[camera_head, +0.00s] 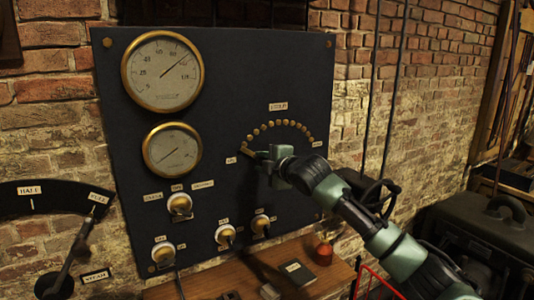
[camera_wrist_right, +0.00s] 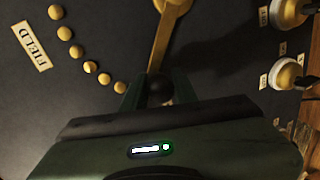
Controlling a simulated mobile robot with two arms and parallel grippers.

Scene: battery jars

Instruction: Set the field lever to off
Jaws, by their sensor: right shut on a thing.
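The field lever (camera_wrist_right: 164,40) is a brass arm with a dark ball knob (camera_wrist_right: 158,90). In the right wrist view the knob sits between the two fingers of my right gripper (camera_wrist_right: 160,92), which is shut on it. In the head view my right gripper (camera_head: 266,160) covers most of the lever. A brass part of the lever (camera_head: 248,152) shows at the left end of the stud arc (camera_head: 278,123), near a small label (camera_head: 231,160) too small to read. The FIELD plate (camera_wrist_right: 30,45) is left in the wrist view. My left gripper is not in view.
The dark panel (camera_head: 225,90) also carries two round gauges (camera_head: 162,72) and several switches (camera_head: 180,205) below. A wooden shelf (camera_head: 200,287) holds a dark box (camera_head: 294,275) and a small reddish jar (camera_head: 324,252). Another lever dial (camera_head: 40,200) is at far left.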

